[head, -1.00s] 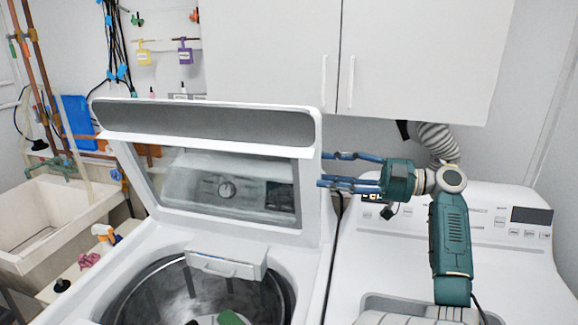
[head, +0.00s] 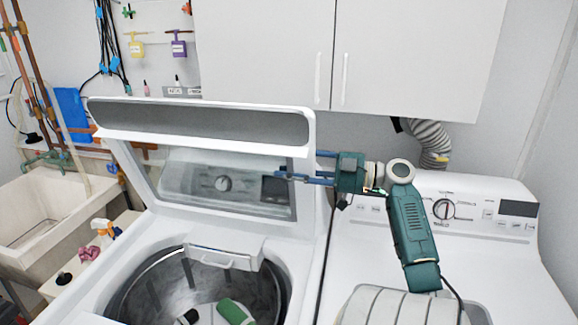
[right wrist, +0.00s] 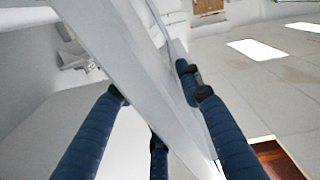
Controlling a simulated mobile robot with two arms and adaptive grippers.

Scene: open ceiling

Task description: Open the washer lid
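The washer lid (head: 303,190) stands raised on the left machine in the head view, tilted back, with its window and frame facing me. The washer's tub (head: 160,290) is exposed below it. My right gripper (head: 302,167) is at the lid's right edge, with one finger across the lid's front and another going behind the edge. In the right wrist view, the lid's edge (right wrist: 130,60) runs between the blue fingers of my right gripper (right wrist: 150,92), which are spread on both sides of it. I cannot tell whether they touch it. My left gripper is not in view.
A second machine with a control panel (head: 470,208) stands at right, under my right arm. White wall cabinets (head: 265,50) hang above. A sink (head: 50,205) and pipes are at left. A green item (head: 232,312) lies in the tub.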

